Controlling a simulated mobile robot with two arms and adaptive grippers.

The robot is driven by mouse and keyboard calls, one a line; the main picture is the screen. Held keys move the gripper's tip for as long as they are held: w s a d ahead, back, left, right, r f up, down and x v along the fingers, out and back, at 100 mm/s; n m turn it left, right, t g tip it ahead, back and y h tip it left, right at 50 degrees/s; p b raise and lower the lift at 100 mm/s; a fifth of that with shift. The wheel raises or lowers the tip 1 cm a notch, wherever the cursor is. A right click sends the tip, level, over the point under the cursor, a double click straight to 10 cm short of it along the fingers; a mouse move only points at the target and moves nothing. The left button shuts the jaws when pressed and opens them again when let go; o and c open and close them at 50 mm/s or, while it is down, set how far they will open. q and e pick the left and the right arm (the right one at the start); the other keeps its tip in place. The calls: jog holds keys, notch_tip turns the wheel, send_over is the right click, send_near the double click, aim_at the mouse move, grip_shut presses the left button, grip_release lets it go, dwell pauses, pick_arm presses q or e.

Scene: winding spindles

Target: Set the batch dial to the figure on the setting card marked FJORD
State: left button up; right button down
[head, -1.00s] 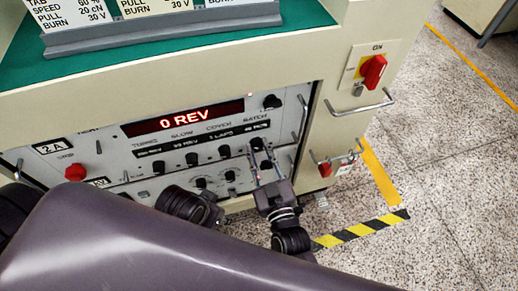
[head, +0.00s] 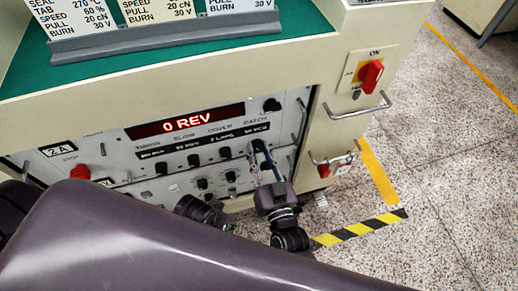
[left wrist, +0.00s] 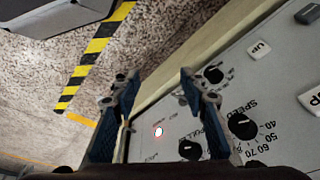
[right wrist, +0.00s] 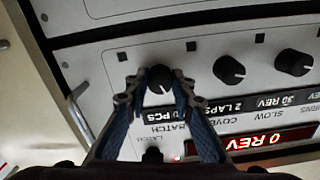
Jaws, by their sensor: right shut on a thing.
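The batch dial (right wrist: 160,78) is a black knob on the pale panel, under the BATCH label. My right gripper (right wrist: 158,86) is shut on it, with one finger on each side. In the head view my right gripper (head: 260,152) reaches up to the panel and mostly covers the dial. The BATCH window (right wrist: 187,97) ends in "0 PCS"; its first figure I cannot read surely. The setting cards (head: 158,11) stand in a grey holder, their tops cut off, so FJORD is not in view. My left gripper (left wrist: 157,92) is open and empty above a panel.
The red display (head: 187,123) reads 0 REV. Other black knobs (right wrist: 229,69) sit close beside the batch dial. A red rotary switch (head: 370,74) and metal handles (head: 360,108) are at the right. A SPEED dial (left wrist: 242,126) is near my left gripper.

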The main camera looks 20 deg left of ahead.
pick_arm(q)
jog(key=shift+s+f, duration=0.1)
jog(key=shift+f, duration=0.65)
pick_arm(e)
jog(key=shift+m, duration=0.8)
jog(key=c, duration=1.7)
grip_release()
jog(key=shift+o, duration=0.2)
jog(key=v, duration=1.2)
